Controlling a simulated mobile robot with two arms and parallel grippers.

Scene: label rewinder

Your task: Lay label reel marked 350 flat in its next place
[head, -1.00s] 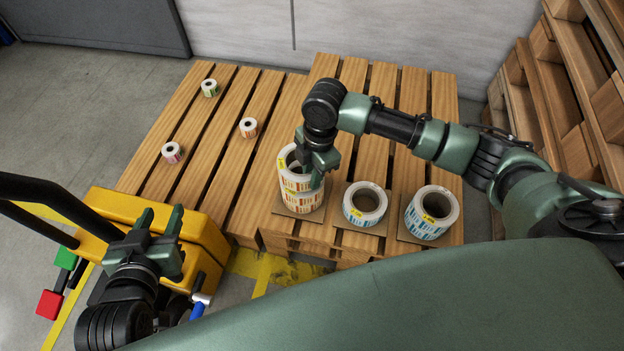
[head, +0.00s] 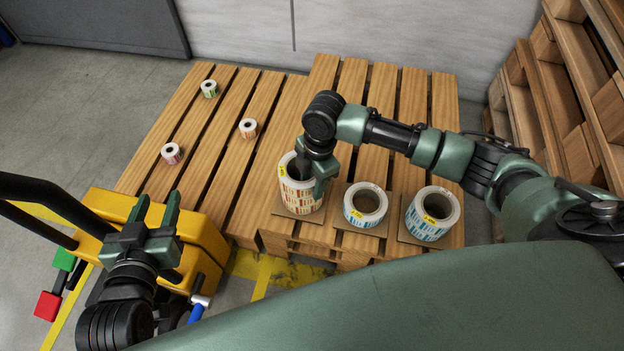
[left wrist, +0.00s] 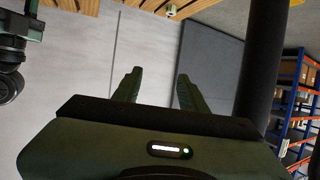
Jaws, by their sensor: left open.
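My right gripper (head: 320,178) is at the right side of the rim of the left stack of label reels (head: 297,192), partly inside it. This stack has orange-red stripes and lies flat on a brown card. The arm hides part of its rim, and I cannot tell whether the jaws are shut on the wall. A blue-striped reel (head: 365,205) lies flat on the middle card, and a taller blue-striped stack (head: 432,214) stands on the right card. The yellow tags are too small to read, so I cannot tell which reel is 350. My left gripper (head: 158,205) is open and empty.
Three small reels, green (head: 209,88), orange (head: 248,127) and pink (head: 172,153), stand on the left wooden pallet (head: 215,130). A yellow pallet truck (head: 205,225) is near my left gripper. Stacked pallets (head: 550,90) rise at the right. The pallet behind the big reels is clear.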

